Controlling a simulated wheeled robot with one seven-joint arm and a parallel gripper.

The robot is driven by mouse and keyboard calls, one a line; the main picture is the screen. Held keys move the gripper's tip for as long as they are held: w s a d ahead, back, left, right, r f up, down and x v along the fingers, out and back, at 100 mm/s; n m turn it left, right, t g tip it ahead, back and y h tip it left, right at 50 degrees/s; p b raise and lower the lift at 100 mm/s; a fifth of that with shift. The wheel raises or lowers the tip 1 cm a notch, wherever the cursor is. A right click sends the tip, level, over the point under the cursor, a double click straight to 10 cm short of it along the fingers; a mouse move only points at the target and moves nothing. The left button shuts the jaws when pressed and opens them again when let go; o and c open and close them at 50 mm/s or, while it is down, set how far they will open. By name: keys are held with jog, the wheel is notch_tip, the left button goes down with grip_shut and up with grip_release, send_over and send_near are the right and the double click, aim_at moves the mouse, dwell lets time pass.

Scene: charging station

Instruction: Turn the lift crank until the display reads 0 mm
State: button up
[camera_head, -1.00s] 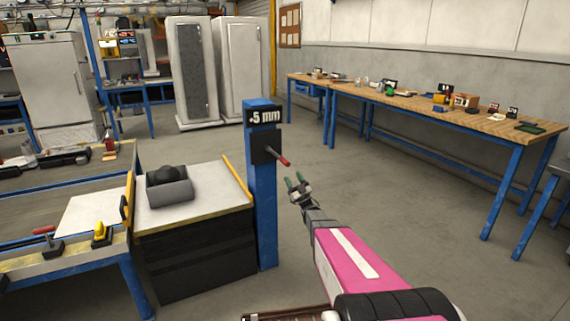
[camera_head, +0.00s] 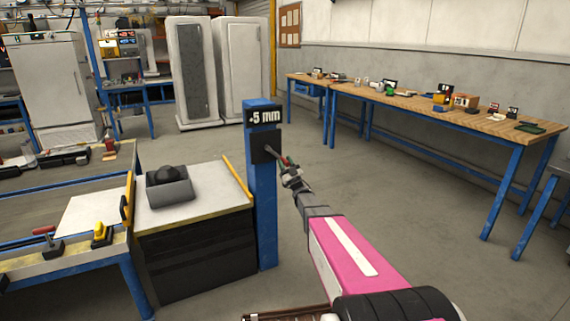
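The lift crank (camera_head: 272,151) sticks out to the right from a black plate on a blue post (camera_head: 263,205). Its red handle is mostly covered by my gripper (camera_head: 287,165), whose green-tipped fingers are at the handle. I cannot tell whether the fingers touch it or are shut on it. The display (camera_head: 263,116) at the top of the post reads about "+5 mm" in white on black; its sign is small.
A cabinet with a pale top (camera_head: 205,205) stands against the left of the post, carrying a grey bin (camera_head: 170,190). A long wooden workbench (camera_head: 420,108) runs along the back right wall. The floor right of the post is clear.

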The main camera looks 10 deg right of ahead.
grip_shut()
jog(key=m+h, duration=0.1)
jog(key=m, duration=0.1)
jog(key=a+f+m+t+h, duration=0.1)
jog(key=h, duration=0.1)
jog(key=a+m+t+h, duration=0.1)
jog(key=m+h, duration=0.1)
jog(key=shift+s+f+m, duration=0.3)
jog(key=shift+s, duration=0.05)
jog(key=shift+o, duration=2.2)
grip_release()
jog(key=v, duration=1)
jog(key=shift+s+f, duration=0.15)
jog(key=shift+f, duration=0.25)
